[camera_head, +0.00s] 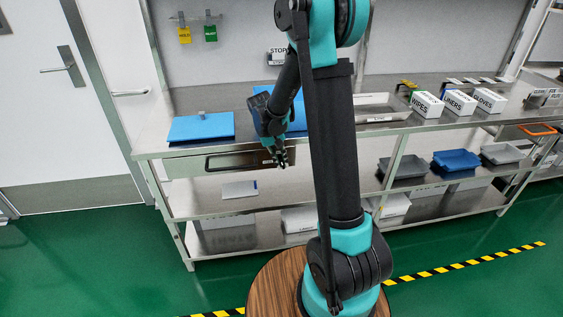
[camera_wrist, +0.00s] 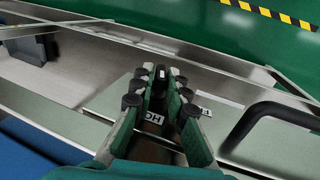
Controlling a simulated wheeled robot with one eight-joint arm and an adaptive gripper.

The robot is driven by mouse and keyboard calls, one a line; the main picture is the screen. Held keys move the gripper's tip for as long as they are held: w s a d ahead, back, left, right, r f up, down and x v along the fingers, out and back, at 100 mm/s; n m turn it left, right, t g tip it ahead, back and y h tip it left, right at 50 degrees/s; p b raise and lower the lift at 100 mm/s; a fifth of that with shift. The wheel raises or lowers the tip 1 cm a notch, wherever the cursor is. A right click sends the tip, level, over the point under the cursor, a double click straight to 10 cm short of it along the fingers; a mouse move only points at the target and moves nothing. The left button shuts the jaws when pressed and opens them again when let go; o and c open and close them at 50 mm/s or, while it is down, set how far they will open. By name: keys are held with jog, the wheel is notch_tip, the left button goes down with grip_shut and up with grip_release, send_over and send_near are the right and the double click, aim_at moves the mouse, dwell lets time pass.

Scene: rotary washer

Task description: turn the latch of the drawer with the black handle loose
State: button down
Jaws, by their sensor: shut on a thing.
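The drawer (camera_head: 238,161) with the black handle is a steel front under the left part of the bench top. Its black handle (camera_wrist: 268,118) shows at the right of the wrist view, apart from my fingers. My gripper (camera_head: 280,158) is at the right end of this drawer front. In the wrist view my gripper (camera_wrist: 160,82) is shut on a small dark latch (camera_wrist: 160,72) between the fingertips. The fingers hide most of the latch, so its exact angle cannot be told. A white label with black letters (camera_wrist: 153,118) shows partly between the fingers.
Blue mats (camera_head: 201,127) lie on the bench top above the drawer. An orange handle (camera_head: 538,129) is at the far right. White boxes (camera_head: 427,104) stand on the right bench, and grey and blue trays (camera_head: 456,160) lie on the shelf below. The green floor (camera_head: 100,260) in front is clear.

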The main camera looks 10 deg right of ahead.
jog(key=c, duration=1.6)
grip_release()
jog(key=v, duration=1.2)
